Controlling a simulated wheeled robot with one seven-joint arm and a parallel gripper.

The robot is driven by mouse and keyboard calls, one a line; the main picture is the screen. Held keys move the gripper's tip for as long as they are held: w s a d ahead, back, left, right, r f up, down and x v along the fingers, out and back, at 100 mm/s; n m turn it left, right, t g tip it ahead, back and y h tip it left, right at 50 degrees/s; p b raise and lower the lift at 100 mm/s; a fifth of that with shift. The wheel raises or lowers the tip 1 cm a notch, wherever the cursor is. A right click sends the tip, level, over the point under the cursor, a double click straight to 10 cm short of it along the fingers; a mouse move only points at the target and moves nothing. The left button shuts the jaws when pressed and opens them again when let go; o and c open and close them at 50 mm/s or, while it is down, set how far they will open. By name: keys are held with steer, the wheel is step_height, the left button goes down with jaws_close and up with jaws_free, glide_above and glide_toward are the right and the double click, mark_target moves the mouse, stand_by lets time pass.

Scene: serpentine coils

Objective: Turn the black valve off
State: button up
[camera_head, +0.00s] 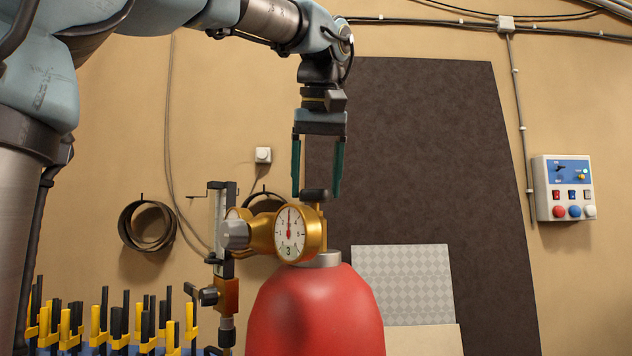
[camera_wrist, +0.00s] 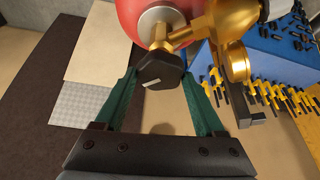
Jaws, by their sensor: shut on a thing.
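The black valve (camera_head: 314,195) is a dark knob on top of the brass regulator (camera_head: 262,232), above the neck of a red gas cylinder (camera_head: 315,315). My gripper (camera_head: 316,188) points straight down over it, with its two green fingers on either side of the knob. In the wrist view, the black valve (camera_wrist: 160,72) has a pale mark on its face and sits between the fingertips of my gripper (camera_wrist: 160,80). My gripper is shut on the valve. The round gauge (camera_head: 290,233) faces the head camera, its red needle pointing up.
A flow meter with a clear tube (camera_head: 219,222) stands left of the regulator. Black and yellow clamps (camera_head: 115,322) fill the lower left. A control box (camera_head: 564,187) hangs on the right wall. Coiled hose (camera_head: 147,225) hangs at left. A dark panel (camera_head: 420,160) stands behind.

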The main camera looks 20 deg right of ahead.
steer(key=c, duration=0.3)
steer(key=shift+c, duration=0.2)
steer(key=shift+m, duration=0.3)
steer(key=m+h, duration=0.1)
steer(key=m, duration=0.1)
steer(key=m+h, duration=0.1)
steer(key=m, duration=0.1)
steer(key=shift+w+a+g, duration=0.1)
steer(key=shift+a+g, duration=0.1)
steer(key=shift+g, duration=0.1)
steer(key=shift+m+g+h, duration=0.5)
steer(key=shift+m, duration=1.6)
steer(key=o, duration=1.3)
steer(key=shift+o, duration=0.2)
